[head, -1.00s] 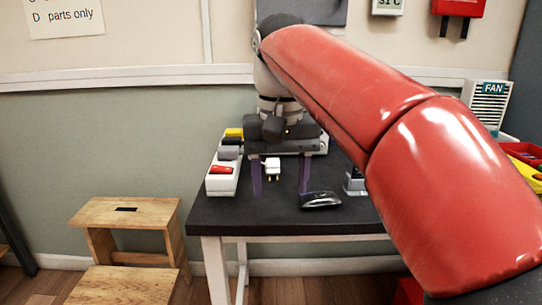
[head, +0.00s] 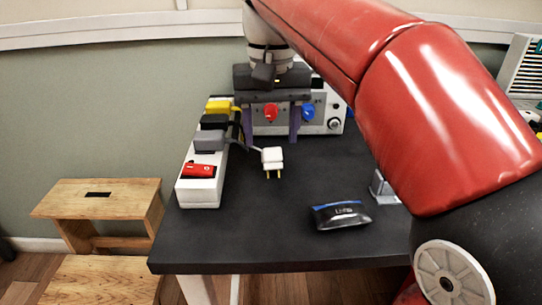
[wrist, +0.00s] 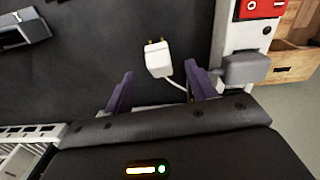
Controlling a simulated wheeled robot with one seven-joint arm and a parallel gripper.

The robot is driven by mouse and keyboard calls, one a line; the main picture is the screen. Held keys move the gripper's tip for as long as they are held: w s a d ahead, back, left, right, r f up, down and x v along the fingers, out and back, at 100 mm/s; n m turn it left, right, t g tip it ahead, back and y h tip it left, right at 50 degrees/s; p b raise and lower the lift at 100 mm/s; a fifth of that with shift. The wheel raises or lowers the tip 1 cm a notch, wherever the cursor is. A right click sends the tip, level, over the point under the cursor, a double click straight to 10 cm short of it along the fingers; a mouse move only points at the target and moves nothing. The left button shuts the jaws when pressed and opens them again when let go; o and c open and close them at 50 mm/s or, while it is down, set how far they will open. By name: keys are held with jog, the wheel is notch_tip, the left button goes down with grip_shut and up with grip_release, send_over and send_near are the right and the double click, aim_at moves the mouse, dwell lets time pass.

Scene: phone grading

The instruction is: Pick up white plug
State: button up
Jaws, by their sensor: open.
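The white plug (head: 272,157) lies on the black table top (head: 260,225), with its two brass pins toward the front edge and a pale cord running back from it. In the wrist view the white plug (wrist: 158,60) shows just beyond the fingertips, between their lines. My gripper (head: 268,138) is open and empty, its purple fingers apart and behind the plug in the head view. In the wrist view my gripper (wrist: 160,80) has clear space between its fingers, and the plug's cord passes by the right finger.
A white power strip (head: 200,192) with a red switch and yellow, black and grey plugs stands left of the plug. A grey box (head: 330,115) with red and blue knobs is behind. A dark device (head: 341,214) lies to the right. The table's front is clear.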

aim_at(272, 148)
jog(key=f+b, duration=0.1)
jog(key=f, duration=0.4)
jog(key=shift+w, duration=0.2)
jog(key=c, duration=1.2)
